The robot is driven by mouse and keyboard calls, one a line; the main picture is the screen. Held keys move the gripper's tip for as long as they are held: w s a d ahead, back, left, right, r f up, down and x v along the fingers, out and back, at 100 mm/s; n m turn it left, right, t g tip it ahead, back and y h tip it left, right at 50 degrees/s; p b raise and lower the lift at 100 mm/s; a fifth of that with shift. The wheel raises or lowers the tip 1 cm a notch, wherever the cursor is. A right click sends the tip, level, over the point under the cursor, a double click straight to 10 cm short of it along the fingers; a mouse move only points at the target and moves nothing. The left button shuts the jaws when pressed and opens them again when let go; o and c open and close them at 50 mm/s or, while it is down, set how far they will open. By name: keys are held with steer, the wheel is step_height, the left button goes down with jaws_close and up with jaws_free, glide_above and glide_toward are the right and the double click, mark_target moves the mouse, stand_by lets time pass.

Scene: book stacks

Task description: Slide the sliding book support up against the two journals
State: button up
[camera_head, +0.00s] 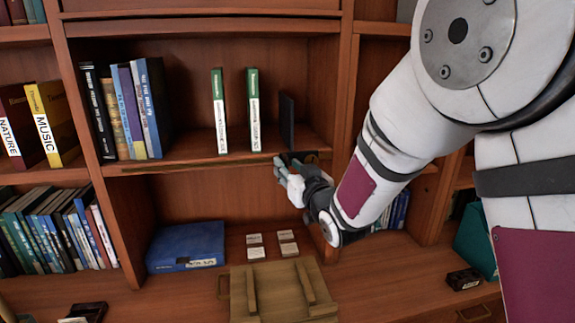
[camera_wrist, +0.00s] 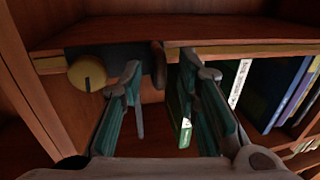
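The two journals (camera_head: 219,112) are thin, green and white, upright and apart on the middle shelf; the right one (camera_head: 253,110) is nearer the support. The sliding book support (camera_head: 287,120) is a dark upright plate just right of it, with a gap between. My gripper (camera_head: 284,170) is at the shelf's front edge, just below the support. In the wrist view my gripper (camera_wrist: 160,75) has its two fingers spread, with a small brown tab (camera_wrist: 158,62) between their tips. A green journal (camera_wrist: 182,115) shows behind the right finger. Contact with the tab cannot be told.
Several books (camera_head: 130,108) stand at the shelf's left end. A yellowish rail runs along the shelf's front edge, with a round brass knob (camera_wrist: 87,73) in the wrist view. The shelf between books and journals is clear.

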steer(key=shift+x, duration=0.8)
steer(key=shift+c, duration=0.6)
jaws_close()
steer(key=shift+a, duration=0.1)
steer(key=s+a, duration=0.2)
steer(key=a, duration=0.6)
steer(key=s+a, duration=0.3)
steer(key=a, duration=0.6)
steer(key=s+a+p, duration=0.1)
steer(key=s+a, duration=0.1)
steer(key=a, duration=0.7)
steer(key=shift+s+a, duration=0.15)
steer(key=shift+s, duration=0.2)
steer(key=shift+o, duration=0.6)
jaws_free()
steer(key=shift+s, duration=0.1)
